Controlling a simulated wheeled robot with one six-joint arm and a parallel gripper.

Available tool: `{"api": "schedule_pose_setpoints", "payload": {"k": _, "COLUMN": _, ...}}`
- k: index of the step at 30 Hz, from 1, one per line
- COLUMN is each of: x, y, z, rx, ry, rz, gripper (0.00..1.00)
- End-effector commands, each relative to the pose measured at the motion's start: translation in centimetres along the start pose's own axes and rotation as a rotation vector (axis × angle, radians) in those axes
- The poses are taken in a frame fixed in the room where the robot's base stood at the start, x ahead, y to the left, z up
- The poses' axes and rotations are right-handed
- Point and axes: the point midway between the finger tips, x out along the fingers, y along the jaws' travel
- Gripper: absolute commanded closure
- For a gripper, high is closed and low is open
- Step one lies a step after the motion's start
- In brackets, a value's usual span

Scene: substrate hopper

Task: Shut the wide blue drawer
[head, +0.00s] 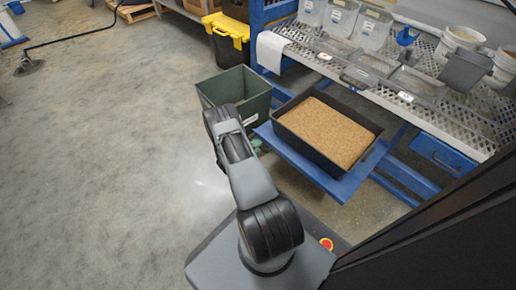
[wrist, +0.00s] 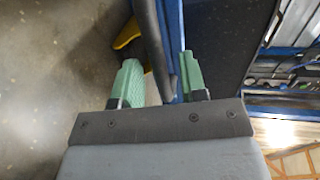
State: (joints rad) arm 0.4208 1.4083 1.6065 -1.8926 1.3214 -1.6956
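The wide blue drawer (head: 345,187) is pulled out from under the bench, and a black tub (head: 291,129) of brown grain fills most of it. In the wrist view the drawer's blue front edge (wrist: 174,42) runs up the picture beside a dark bar (wrist: 152,42), apparently its handle. My gripper (head: 256,144) is low at the drawer's front left side, mostly hidden behind my arm. In the wrist view my gripper (wrist: 160,83) has its green fingers apart, with the bar and blue edge between them. I see gaps, but cannot tell whether either finger touches.
A dark green bin (head: 222,92) stands just left of the drawer. Above and behind is a perforated metal bench (head: 425,118) with scoops and tubs. A smaller blue drawer (head: 443,155) at the right is shut.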

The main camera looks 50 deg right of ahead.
Motion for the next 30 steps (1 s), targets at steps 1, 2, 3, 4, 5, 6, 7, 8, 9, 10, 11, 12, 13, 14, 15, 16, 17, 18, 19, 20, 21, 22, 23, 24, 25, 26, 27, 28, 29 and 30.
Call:
{"api": "schedule_pose_setpoints", "payload": {"k": 1, "x": 0.48, "y": 0.13, "z": -0.02, "rx": 0.001, "ry": 0.002, "rz": 0.000, "gripper": 0.61}}
{"api": "schedule_pose_setpoints", "payload": {"k": 2, "x": 0.67, "y": 0.11, "z": -0.02, "rx": 0.001, "ry": 0.002, "rz": 0.000, "gripper": 0.61}}
{"api": "schedule_pose_setpoints", "payload": {"k": 3, "x": 0.89, "y": 0.08, "z": -0.02, "rx": 0.000, "ry": 0.001, "rz": 0.000, "gripper": 0.61}}
{"api": "schedule_pose_setpoints", "payload": {"k": 4, "x": 1.02, "y": 0.05, "z": -0.03, "rx": 0.000, "ry": 0.001, "rz": 0.000, "gripper": 0.61}}
{"api": "schedule_pose_setpoints", "payload": {"k": 5, "x": 1.12, "y": 0.03, "z": -0.02, "rx": 0.000, "ry": 0.001, "rz": 0.000, "gripper": 0.61}}
{"api": "schedule_pose_setpoints", "payload": {"k": 6, "x": 1.22, "y": 0.01, "z": -0.02, "rx": 0.000, "ry": 0.000, "rz": 0.000, "gripper": 0.61}}
{"api": "schedule_pose_setpoints", "payload": {"k": 7, "x": 1.27, "y": 0.00, "z": -0.02, "rx": -0.001, "ry": 0.000, "rz": 0.000, "gripper": 0.61}}
{"api": "schedule_pose_setpoints", "payload": {"k": 8, "x": 1.30, "y": -0.02, "z": -0.02, "rx": -0.001, "ry": 0.000, "rz": 0.000, "gripper": 0.61}}
{"api": "schedule_pose_setpoints", "payload": {"k": 9, "x": 1.33, "y": -0.03, "z": -0.02, "rx": -0.001, "ry": 0.000, "rz": 0.000, "gripper": 0.61}}
{"api": "schedule_pose_setpoints", "payload": {"k": 10, "x": 1.33, "y": -0.04, "z": -0.01, "rx": -0.001, "ry": 0.000, "rz": 0.000, "gripper": 0.61}}
{"api": "schedule_pose_setpoints", "payload": {"k": 11, "x": 1.34, "y": -0.05, "z": -0.01, "rx": -0.001, "ry": 0.000, "rz": 0.000, "gripper": 0.61}}
{"api": "schedule_pose_setpoints", "payload": {"k": 12, "x": 1.33, "y": -0.05, "z": -0.01, "rx": -0.001, "ry": 0.000, "rz": 0.000, "gripper": 0.61}}
{"api": "schedule_pose_setpoints", "payload": {"k": 13, "x": 1.33, "y": -0.05, "z": -0.02, "rx": -0.001, "ry": 0.000, "rz": 0.000, "gripper": 0.61}}
{"api": "schedule_pose_setpoints", "payload": {"k": 14, "x": 1.32, "y": -0.05, "z": -0.02, "rx": 0.000, "ry": 0.000, "rz": 0.000, "gripper": 0.61}}
{"api": "schedule_pose_setpoints", "payload": {"k": 15, "x": 1.32, "y": -0.05, "z": -0.02, "rx": 0.000, "ry": 0.000, "rz": 0.000, "gripper": 0.61}}
{"api": "schedule_pose_setpoints", "payload": {"k": 16, "x": 1.32, "y": -0.05, "z": -0.02, "rx": 0.000, "ry": 0.000, "rz": 0.000, "gripper": 0.63}}
{"api": "schedule_pose_setpoints", "payload": {"k": 17, "x": 1.32, "y": -0.05, "z": -0.02, "rx": 0.000, "ry": 0.000, "rz": 0.000, "gripper": 0.66}}
{"api": "schedule_pose_setpoints", "payload": {"k": 18, "x": 1.32, "y": -0.05, "z": -0.02, "rx": 0.000, "ry": 0.000, "rz": 0.000, "gripper": 0.70}}
{"api": "schedule_pose_setpoints", "payload": {"k": 19, "x": 1.31, "y": -0.04, "z": -0.02, "rx": 0.000, "ry": 0.000, "rz": 0.000, "gripper": 0.72}}
{"api": "schedule_pose_setpoints", "payload": {"k": 20, "x": 1.31, "y": -0.04, "z": -0.03, "rx": 0.000, "ry": 0.000, "rz": 0.000, "gripper": 0.75}}
{"api": "schedule_pose_setpoints", "payload": {"k": 21, "x": 1.31, "y": -0.04, "z": -0.03, "rx": 0.000, "ry": 0.000, "rz": 0.000, "gripper": 0.79}}
{"api": "schedule_pose_setpoints", "payload": {"k": 22, "x": 1.31, "y": -0.04, "z": -0.03, "rx": 0.000, "ry": 0.000, "rz": 0.000, "gripper": 0.82}}
{"api": "schedule_pose_setpoints", "payload": {"k": 23, "x": 1.31, "y": -0.04, "z": -0.03, "rx": 0.000, "ry": 0.000, "rz": 0.000, "gripper": 0.85}}
{"api": "schedule_pose_setpoints", "payload": {"k": 24, "x": 1.31, "y": -0.04, "z": -0.03, "rx": 0.000, "ry": 0.000, "rz": 0.000, "gripper": 0.89}}
{"api": "schedule_pose_setpoints", "payload": {"k": 25, "x": 1.31, "y": -0.04, "z": -0.03, "rx": 0.000, "ry": 0.000, "rz": 0.000, "gripper": 0.92}}
{"api": "schedule_pose_setpoints", "payload": {"k": 26, "x": 1.31, "y": -0.04, "z": -0.03, "rx": 0.000, "ry": 0.001, "rz": 0.000, "gripper": 0.95}}
{"api": "schedule_pose_setpoints", "payload": {"k": 27, "x": 1.30, "y": -0.03, "z": -0.03, "rx": 0.000, "ry": 0.001, "rz": 0.000, "gripper": 0.98}}
{"api": "schedule_pose_setpoints", "payload": {"k": 28, "x": 1.30, "y": -0.03, "z": -0.03, "rx": 0.000, "ry": 0.001, "rz": 0.000, "gripper": 1.00}}
{"api": "schedule_pose_setpoints", "payload": {"k": 29, "x": 1.30, "y": -0.03, "z": -0.03, "rx": 0.000, "ry": 0.001, "rz": 0.000, "gripper": 1.00}}
{"api": "schedule_pose_setpoints", "payload": {"k": 30, "x": 1.30, "y": -0.03, "z": -0.03, "rx": 0.000, "ry": 0.001, "rz": 0.000, "gripper": 1.00}}
